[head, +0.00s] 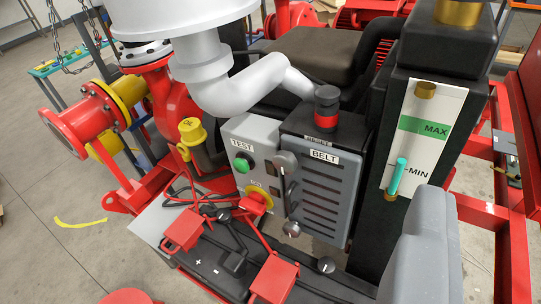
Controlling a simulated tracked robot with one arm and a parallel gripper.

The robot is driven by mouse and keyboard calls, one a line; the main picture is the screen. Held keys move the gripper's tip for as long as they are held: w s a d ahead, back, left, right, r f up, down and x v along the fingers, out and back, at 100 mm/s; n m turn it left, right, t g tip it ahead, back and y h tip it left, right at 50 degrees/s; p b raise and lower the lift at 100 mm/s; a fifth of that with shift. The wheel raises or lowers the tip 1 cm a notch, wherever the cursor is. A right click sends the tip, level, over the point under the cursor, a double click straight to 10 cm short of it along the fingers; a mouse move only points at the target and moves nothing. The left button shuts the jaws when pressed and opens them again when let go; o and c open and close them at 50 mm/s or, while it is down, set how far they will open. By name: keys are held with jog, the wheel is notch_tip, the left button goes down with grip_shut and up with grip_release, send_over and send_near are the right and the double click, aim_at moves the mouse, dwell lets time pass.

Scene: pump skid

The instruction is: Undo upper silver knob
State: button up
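The upper silver knob (284,162) is a round grey knob on the left edge of the grey slotted guard marked BELT (325,194). A thin dark upright part runs down just below it. A lower silver knob (291,229) sits near the guard's bottom left corner. The guard is closed against the dark housing behind it. Whether either knob is loose or tight cannot be told. No gripper fingers can be made out in the head view, and nothing is seen touching the upper knob.
A TEST box with a green button (242,164) stands left of the guard. A red-and-black RESET button (327,108) is above it. A white elbow pipe (245,92) hangs over the upper left. A grey rounded block (425,240) stands at lower right. A battery (220,265) with red terminal covers lies below.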

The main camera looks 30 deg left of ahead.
jog(key=shift+s+d, duration=0.1)
jog(key=shift+d, duration=0.15)
jog(key=shift+o, duration=0.6)
jog(key=shift+d, duration=0.1)
jog(key=o, duration=0.4)
jog(key=shift+w, duration=0.2)
jog(key=shift+o, duration=0.2)
jog(key=w+a+f+n+h+p, duration=0.1)
jog(key=w+a+f+n+p, duration=0.3)
jog(key=w+a+n, duration=0.2)
jog(key=n+g+y+p, duration=0.1)
jog(key=n+y+p, duration=0.5)
jog(key=n, duration=1.7)
send_near(284, 166)
jog(key=shift+h, duration=0.8)
jog(key=x, duration=0.2)
jog(key=p+x, duration=0.1)
jog(key=x, duration=0.2)
jog(key=p+x, duration=0.1)
jog(key=x, duration=0.2)
jog(key=shift+w+a, duration=0.2)
jog(key=shift+a, duration=0.25)
jog(key=shift+w+a, duration=0.15)
jog(key=shift+w, duration=0.3)
